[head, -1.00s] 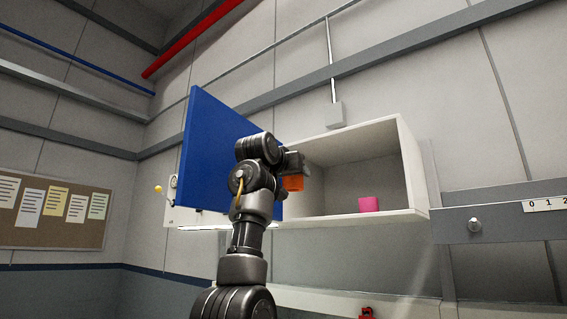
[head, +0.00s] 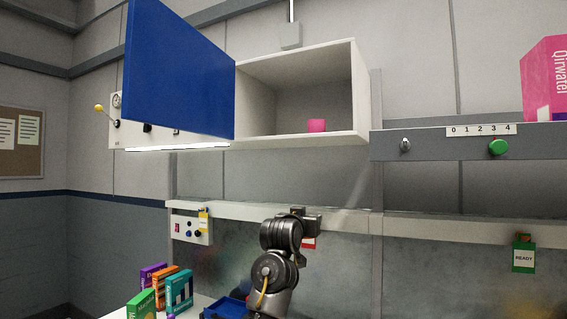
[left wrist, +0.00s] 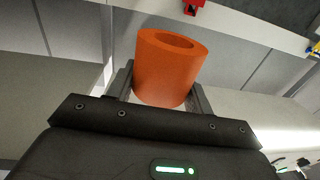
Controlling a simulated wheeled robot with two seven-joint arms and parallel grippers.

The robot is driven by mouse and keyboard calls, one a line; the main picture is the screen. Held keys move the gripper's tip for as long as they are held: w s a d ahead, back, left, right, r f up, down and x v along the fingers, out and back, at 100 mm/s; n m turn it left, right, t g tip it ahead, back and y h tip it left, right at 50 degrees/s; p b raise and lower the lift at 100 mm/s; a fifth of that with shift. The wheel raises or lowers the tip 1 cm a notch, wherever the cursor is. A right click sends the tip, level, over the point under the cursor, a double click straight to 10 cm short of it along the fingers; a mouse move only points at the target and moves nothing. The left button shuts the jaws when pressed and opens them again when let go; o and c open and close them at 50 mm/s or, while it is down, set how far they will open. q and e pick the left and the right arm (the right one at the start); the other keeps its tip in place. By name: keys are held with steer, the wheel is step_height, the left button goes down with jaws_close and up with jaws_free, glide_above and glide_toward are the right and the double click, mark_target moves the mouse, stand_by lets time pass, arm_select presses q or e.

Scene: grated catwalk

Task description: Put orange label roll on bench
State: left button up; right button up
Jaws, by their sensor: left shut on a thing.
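The orange label roll (left wrist: 165,78) is a thick hollow cylinder. In the left wrist view it sits between the two fingers of my left gripper (left wrist: 160,90), which is shut on it. In the head view my left gripper (head: 306,216) is in front of the grey back panel, below the open cabinet; I cannot make out the roll there. A pale strip of bench (head: 203,299) shows at the bottom left, with most of it out of frame. My right gripper is not in view.
Several coloured boxes (head: 179,290) and a blue tray (head: 226,308) stand on the bench. A wall cabinet (head: 349,90) with its blue door (head: 180,65) open holds a pink cup (head: 316,125). A shelf (head: 470,145) with a pink box (head: 548,80) is at right.

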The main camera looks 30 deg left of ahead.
arm_select(q)
steer(key=s+d+f+h, duration=0.1)
steer(key=s+d+f, duration=0.25)
steer(key=f, duration=0.45)
steer(key=s+d+f+m, duration=0.15)
steer(key=s+f, duration=0.25)
steer(key=f, duration=0.5)
steer(key=s+d+f+h, duration=0.1)
steer(key=s+d+f, duration=0.25)
steer(key=f, duration=0.45)
steer(key=s+f, duration=0.5)
steer(key=s, duration=0.5)
steer(key=s+f, duration=0.5)
steer(key=s, duration=0.5)
steer(key=shift+d, duration=0.3)
